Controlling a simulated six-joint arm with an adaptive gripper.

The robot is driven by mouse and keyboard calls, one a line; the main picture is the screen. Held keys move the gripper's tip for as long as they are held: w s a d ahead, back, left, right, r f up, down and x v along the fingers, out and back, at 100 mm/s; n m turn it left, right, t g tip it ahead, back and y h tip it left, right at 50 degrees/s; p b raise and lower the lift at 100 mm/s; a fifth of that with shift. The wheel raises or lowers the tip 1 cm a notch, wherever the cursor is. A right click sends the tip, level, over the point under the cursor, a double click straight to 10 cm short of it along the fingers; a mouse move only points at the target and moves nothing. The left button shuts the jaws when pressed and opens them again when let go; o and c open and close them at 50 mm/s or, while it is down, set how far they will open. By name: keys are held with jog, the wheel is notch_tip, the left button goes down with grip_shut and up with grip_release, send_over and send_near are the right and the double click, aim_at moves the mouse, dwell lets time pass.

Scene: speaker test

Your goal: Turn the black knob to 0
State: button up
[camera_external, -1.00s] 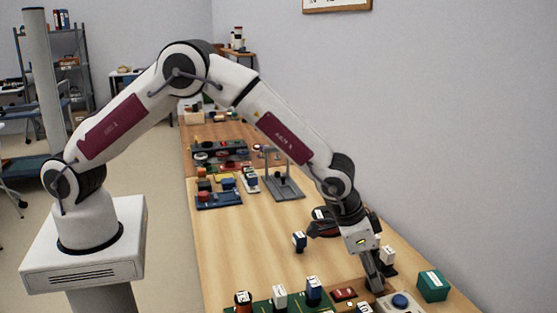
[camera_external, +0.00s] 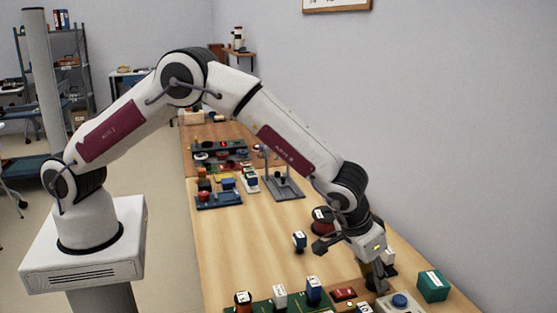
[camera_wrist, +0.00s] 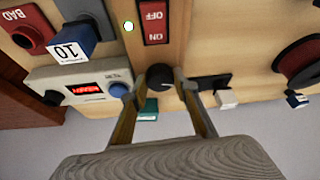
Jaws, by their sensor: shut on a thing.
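The black knob (camera_wrist: 158,77) is round and dark and sits in the wooden panel, below the red switch in the wrist view. My gripper (camera_wrist: 160,78) has one finger on each side of it and is shut on it. No scale or number around the knob can be read. In the external view my gripper (camera_external: 375,280) is low at the near right of the table, and it hides the knob.
A white meter box (camera_wrist: 85,90) with a red display and blue button stands close by. A red OFF/ON switch (camera_wrist: 155,20), a green box (camera_external: 432,286), a white-topped block (camera_wrist: 228,98) and a red spool (camera_wrist: 302,62) are also near.

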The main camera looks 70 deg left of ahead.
jog(key=shift+n, duration=0.3)
jog(key=shift+s, duration=0.1)
jog(key=o, duration=1.1)
jog(key=shift+d+r, duration=0.1)
jog(key=shift+r, duration=0.05)
jog(key=shift+s+r, duration=0.1)
jog(key=shift+r, duration=0.3)
jog(key=shift+v, duration=3.4)
